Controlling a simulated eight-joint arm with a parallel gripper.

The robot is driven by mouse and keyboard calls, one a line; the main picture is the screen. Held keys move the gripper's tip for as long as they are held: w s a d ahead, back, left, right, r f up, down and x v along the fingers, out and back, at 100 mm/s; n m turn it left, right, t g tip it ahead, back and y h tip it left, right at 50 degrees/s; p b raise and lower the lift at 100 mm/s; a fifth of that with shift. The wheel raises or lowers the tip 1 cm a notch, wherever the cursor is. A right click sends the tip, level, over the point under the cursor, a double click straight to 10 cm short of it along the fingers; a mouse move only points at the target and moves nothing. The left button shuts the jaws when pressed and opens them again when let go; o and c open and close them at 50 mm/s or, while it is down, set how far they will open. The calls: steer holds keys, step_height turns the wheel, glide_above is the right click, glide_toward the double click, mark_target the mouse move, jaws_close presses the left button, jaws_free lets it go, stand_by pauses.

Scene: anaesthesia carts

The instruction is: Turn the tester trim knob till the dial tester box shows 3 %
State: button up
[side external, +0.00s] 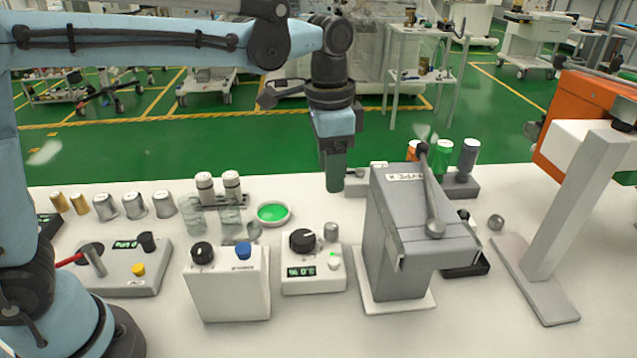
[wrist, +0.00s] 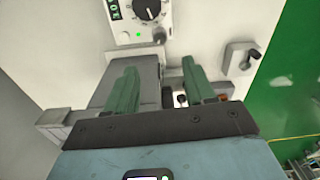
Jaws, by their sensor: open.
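The dial tester box (side external: 314,279) is a small white box in the middle of the table. On it are a black dial knob (side external: 303,240), a grey knob (side external: 331,231), a pale button by a green light, and a green-digit display (side external: 301,272). I cannot read the display surely. The wrist view shows what looks like the same box (wrist: 128,25) at the top, with its black knob (wrist: 146,9) and a dark grey knob (wrist: 158,36). My gripper (side external: 335,186) points down behind the box, apart from it. Its green fingers (wrist: 160,90) are spread and empty.
A white box (side external: 228,285) with black and blue knobs stands left. A green dish (side external: 272,213) and vial rack lie behind. A grey stand (side external: 460,187) holds bottles.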

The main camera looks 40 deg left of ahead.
mark_target(331, 226)
steer(key=f, duration=1.2)
steer(key=shift+w+d+f, duration=0.1)
steer(key=shift+w, duration=0.1)
jaws_close()
steer(key=shift+n, duration=0.4)
jaws_free()
step_height(331, 226, up, 12)
stand_by(0.8)
